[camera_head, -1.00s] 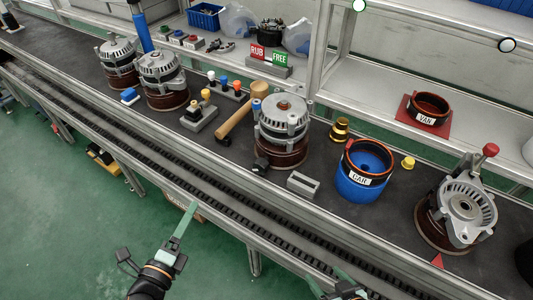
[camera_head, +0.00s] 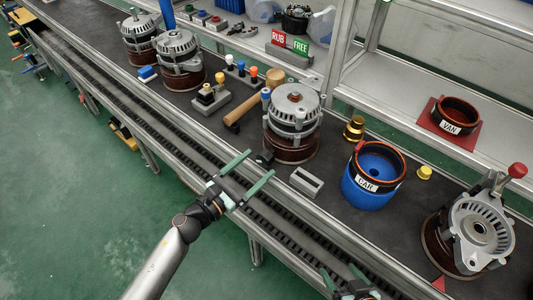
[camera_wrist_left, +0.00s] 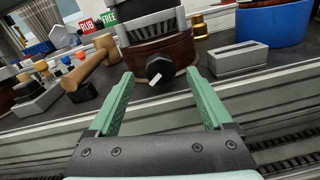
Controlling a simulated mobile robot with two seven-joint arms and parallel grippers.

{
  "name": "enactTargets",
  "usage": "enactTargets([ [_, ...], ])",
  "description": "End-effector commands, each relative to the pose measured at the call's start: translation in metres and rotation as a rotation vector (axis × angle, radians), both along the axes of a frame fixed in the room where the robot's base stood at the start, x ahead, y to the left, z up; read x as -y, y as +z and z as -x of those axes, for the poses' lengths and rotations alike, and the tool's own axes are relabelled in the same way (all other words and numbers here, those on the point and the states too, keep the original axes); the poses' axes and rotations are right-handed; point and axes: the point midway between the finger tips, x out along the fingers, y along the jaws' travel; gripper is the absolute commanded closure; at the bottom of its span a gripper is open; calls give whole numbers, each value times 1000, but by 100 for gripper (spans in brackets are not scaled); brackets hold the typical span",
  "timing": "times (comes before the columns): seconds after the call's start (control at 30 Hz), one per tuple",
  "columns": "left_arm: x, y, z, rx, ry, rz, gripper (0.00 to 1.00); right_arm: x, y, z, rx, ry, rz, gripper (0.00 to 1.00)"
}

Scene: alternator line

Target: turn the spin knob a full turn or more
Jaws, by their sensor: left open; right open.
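The spin knob, a dark faceted knob with a white mark (camera_wrist_left: 160,68), sits at the front of the brown base under the middle alternator (camera_head: 293,112). It also shows in the head view (camera_head: 264,157). My left gripper (camera_head: 261,163) is open, with two green fingers pointing at the knob. In the left wrist view the knob appears between the fingertips (camera_wrist_left: 160,74), roughly at or just beyond them. I cannot tell the exact gap, and nothing is gripped. My right gripper (camera_head: 341,272) is open and empty at the bottom edge, partly cut off.
A grey slotted block (camera_head: 306,182) stands right of the knob. A wooden mallet (camera_head: 242,105) lies to its left. A blue pot labelled CAR (camera_head: 366,195) stands further right. The conveyor's front rail runs beneath my left gripper.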

Motion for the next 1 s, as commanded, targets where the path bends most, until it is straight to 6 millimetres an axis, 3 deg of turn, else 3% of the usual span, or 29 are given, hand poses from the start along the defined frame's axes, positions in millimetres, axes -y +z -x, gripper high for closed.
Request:
enactTargets([
  [0.1, 14, 2, -18, 1, 1, 2, 16, 1, 1, 2, -2, -3, 1, 17],
  [0.3, 25, 0, -33, 0, 1, 1, 16, 1, 2, 2, 0, -4, 0, 17],
  [0.67, 28, -1, -36, 0, 1, 1, 16, 1, 3, 0, 4, -5, 0, 17],
  [1.0, 28, 0, -36, -1, 1, 2, 54, 1, 4, -1, 5, -4, 0, 17],
])
